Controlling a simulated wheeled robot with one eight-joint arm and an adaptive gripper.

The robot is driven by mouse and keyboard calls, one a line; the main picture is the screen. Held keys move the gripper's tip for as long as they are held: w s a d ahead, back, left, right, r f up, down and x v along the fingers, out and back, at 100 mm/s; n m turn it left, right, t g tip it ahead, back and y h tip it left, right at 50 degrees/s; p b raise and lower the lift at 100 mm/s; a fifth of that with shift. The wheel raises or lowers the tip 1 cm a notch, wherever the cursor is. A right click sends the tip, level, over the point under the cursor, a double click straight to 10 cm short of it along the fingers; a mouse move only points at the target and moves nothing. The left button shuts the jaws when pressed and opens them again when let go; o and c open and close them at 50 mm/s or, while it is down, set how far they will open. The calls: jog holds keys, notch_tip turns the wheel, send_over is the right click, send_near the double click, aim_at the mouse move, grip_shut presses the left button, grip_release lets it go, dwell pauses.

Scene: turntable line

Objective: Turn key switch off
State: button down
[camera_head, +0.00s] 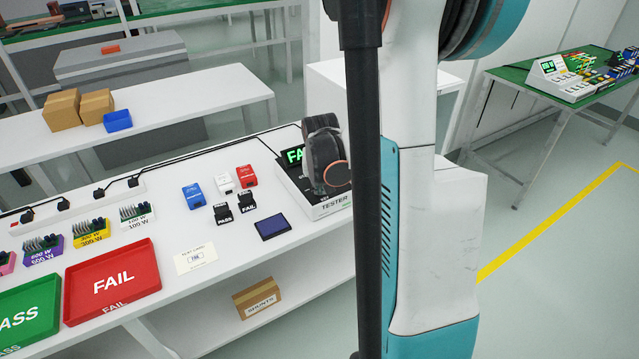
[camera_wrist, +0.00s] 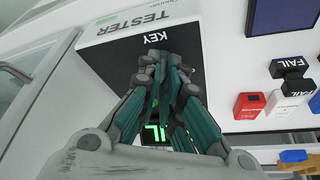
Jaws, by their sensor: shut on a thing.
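The tester (camera_head: 328,207) is a white box with a dark panel at the right end of the white bench. It also shows in the wrist view (camera_wrist: 108,30), with the word KEY on its panel. My gripper (camera_wrist: 167,66) is over that panel, its fingertips close together just by the KEY label. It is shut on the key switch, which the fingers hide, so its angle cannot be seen. In the head view my dark wrist covers the fingers and much of the panel. A green display (camera_head: 294,156) reads "FA", the rest covered; it shows partly between the fingers (camera_wrist: 153,134).
Blue, white and red blocks (camera_head: 246,176), black FAIL and PASS pieces and a dark blue pad (camera_head: 272,226) lie left of the tester. A red FAIL tray (camera_head: 140,259) and green PASS tray (camera_head: 40,292) are farther left. A SHUNTS box (camera_head: 257,297) sits below.

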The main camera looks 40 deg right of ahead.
jog(key=n+y, duration=0.1)
jog(key=n, duration=0.2)
jog(key=n+t+y, duration=0.1)
jog(key=n, duration=0.3)
jog(key=shift+s+d+y, duration=0.1)
jog(key=shift+d+y, duration=0.1)
jog(key=shift+y, duration=0.1)
jog(key=n+y, duration=0.1)
jog(key=n, duration=0.2)
jog(key=shift+d+n, duration=0.1)
jog(key=shift+n, duration=0.3)
jog(key=shift+n+y, duration=0.8)
jog(key=shift+n, duration=0.8)
jog(key=shift+g, duration=0.3)
jog(key=c, duration=1.8)
grip_release()
jog(key=shift+r, duration=0.1)
jog(key=v, duration=1.1)
jog(key=shift+s+d+r, duration=0.15)
jog(key=shift+d+r, duration=0.1)
jog(key=shift+r, duration=0.1)
